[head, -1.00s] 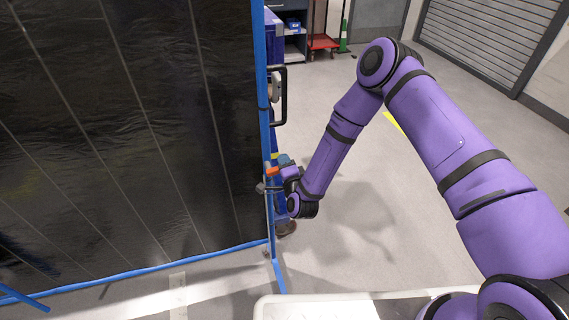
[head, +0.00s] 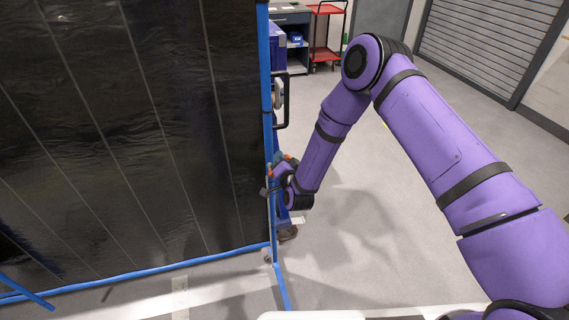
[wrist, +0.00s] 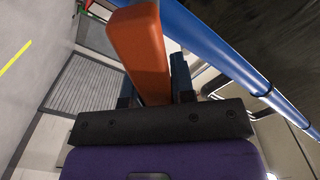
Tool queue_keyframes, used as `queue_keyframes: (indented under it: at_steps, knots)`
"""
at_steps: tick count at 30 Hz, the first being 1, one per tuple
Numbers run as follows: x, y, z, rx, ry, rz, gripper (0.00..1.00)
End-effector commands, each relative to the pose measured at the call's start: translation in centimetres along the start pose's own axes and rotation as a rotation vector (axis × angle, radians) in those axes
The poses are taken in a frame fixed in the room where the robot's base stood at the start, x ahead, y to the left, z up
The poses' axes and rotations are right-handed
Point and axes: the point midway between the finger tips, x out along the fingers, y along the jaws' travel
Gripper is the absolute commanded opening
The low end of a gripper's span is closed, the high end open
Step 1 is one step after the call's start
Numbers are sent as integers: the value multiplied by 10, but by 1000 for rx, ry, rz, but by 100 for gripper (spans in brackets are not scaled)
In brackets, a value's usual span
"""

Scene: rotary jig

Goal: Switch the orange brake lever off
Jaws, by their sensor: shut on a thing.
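The orange brake lever (wrist: 140,48) fills the upper middle of the wrist view. It passes between the two dark fingers of my gripper (wrist: 153,74), which is shut on it. In the head view my gripper (head: 281,170) is at the right edge of the jig's dark panel (head: 130,120), beside the blue frame post (head: 266,90). Only small orange patches show there, so the lever's angle and its pivot cannot be told.
A blue tube (wrist: 215,45) runs diagonally close to the lever in the wrist view. A black handle (head: 284,100) sticks out from the post above my gripper. A red cart (head: 325,40) and shelves stand far back. The floor (head: 400,220) right of the jig is clear.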

Motion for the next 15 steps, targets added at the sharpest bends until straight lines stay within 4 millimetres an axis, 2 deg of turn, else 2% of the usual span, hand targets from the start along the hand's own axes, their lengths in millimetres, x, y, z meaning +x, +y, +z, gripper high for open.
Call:
queue_keyframes:
  at_steps: [15]
  knots:
    - [-1, -26, 8, -481, -2, -1, 0]
